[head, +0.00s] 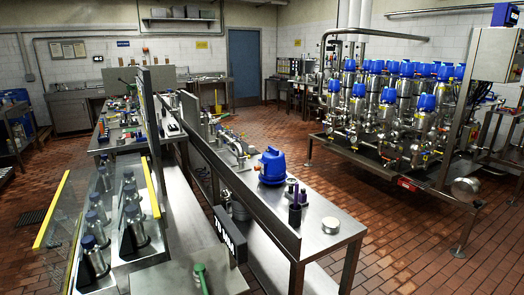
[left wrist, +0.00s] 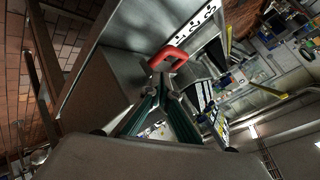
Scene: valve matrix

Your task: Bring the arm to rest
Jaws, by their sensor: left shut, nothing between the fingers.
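My left gripper (left wrist: 160,80) shows in the left wrist view with its two dark fingers meeting at the tips. It is shut and empty. A red curved handle (left wrist: 168,55) shows right by the fingertips, in front of a grey metal panel; I cannot tell whether the tips touch it. Neither arm can be made out in the head view, and my right gripper is in no view.
A steel bench (head: 325,245) carries a blue-capped device (head: 271,167) and small parts. A rack of blue-topped valves (head: 395,100) stands at the right. Metal bottles (head: 132,225) stand at the lower left. The brick-tiled floor (head: 375,205) is clear between bench and rack.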

